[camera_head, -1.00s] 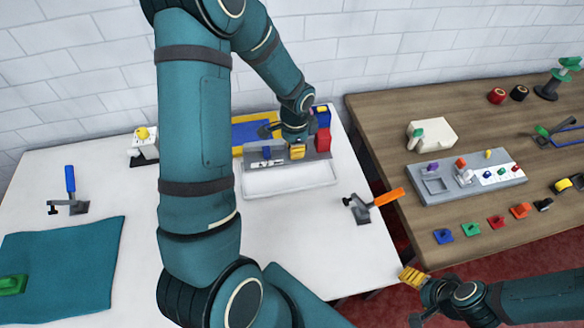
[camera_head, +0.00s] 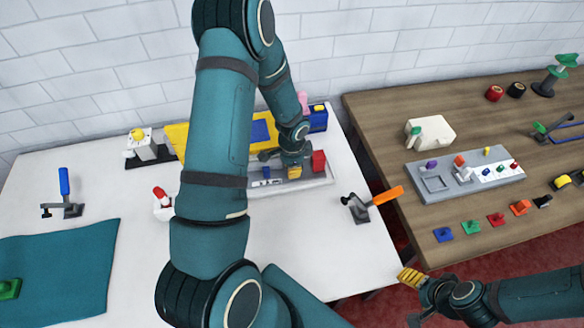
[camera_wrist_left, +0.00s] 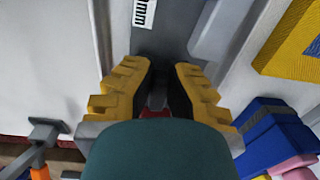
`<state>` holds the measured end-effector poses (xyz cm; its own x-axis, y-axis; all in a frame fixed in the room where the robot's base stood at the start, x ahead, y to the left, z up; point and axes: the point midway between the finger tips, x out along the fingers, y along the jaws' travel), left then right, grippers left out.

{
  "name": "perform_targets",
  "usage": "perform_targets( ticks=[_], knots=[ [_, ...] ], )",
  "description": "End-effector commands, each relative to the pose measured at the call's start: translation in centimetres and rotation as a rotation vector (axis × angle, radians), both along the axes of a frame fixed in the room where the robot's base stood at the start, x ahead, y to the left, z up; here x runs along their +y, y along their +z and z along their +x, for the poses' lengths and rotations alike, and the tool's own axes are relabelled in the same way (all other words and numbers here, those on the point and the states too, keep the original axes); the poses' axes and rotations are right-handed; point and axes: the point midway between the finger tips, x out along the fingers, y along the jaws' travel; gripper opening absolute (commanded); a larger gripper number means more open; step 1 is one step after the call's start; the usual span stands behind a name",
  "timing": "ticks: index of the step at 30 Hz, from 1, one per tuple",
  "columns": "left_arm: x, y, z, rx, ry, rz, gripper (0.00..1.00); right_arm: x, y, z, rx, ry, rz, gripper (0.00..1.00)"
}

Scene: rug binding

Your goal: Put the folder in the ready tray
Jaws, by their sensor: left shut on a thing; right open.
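The folder (camera_head: 279,182) is a long grey piece with a white label, a blue part and a red block (camera_head: 319,161) at its right end. My left gripper (camera_head: 294,170) is shut on it. In the left wrist view, the yellow fingers of this gripper (camera_wrist_left: 158,85) straddle the grey folder (camera_wrist_left: 168,38), whose label ends in "mm". The folder lies over the shallow white tray (camera_head: 325,184), covering most of its inside. I cannot tell whether it touches the tray floor. My right gripper (camera_head: 411,277) is open and empty at the lower right, off the table's edge.
A yellow board (camera_head: 177,137) with a blue panel and a blue box (camera_head: 318,119) stand behind the tray. An orange-handled clamp (camera_head: 372,204) is to the right. A red-topped white item (camera_head: 162,203) stands left of my arm. White tabletop is clear in front.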

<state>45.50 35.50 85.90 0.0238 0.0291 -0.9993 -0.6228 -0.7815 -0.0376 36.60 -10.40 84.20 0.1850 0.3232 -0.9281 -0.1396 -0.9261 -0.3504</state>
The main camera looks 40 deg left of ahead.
Motion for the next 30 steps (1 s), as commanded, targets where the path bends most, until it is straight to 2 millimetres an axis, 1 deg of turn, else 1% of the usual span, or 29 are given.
perform_targets(
  ticks=[4,8,9,10,19,22,26,30],
  knots=[
    [0.0,0.1,0.1,-0.001,0.000,0.000,0.00,0.0,0.0,0.0,0.000,0.000,0.000,0.72],
    [0.0,-0.2,0.1,-0.001,0.000,0.000,0.00,0.0,-0.4,0.0,0.000,0.000,0.000,0.72],
    [0.0,-0.2,0.0,-0.001,0.000,-0.001,0.28,0.0,-0.3,0.0,0.000,0.000,0.000,0.72],
    [0.0,-0.1,0.0,-0.001,0.000,-0.001,0.34,0.0,-0.2,0.0,0.000,0.000,0.000,0.72],
    [0.0,-0.1,0.0,-0.001,0.000,-0.001,0.34,0.0,-0.2,0.0,0.000,0.000,0.000,0.72],
    [0.0,0.4,0.0,-0.001,0.000,0.000,0.34,0.0,0.2,0.0,0.000,0.000,0.000,0.72],
    [-0.1,2.2,0.1,-0.004,0.001,0.000,0.34,0.0,0.4,0.0,0.000,0.000,0.001,0.72],
    [-0.1,5.2,0.0,-0.006,0.002,0.001,0.34,0.0,0.8,0.0,0.000,0.000,0.002,0.72]
  ],
)
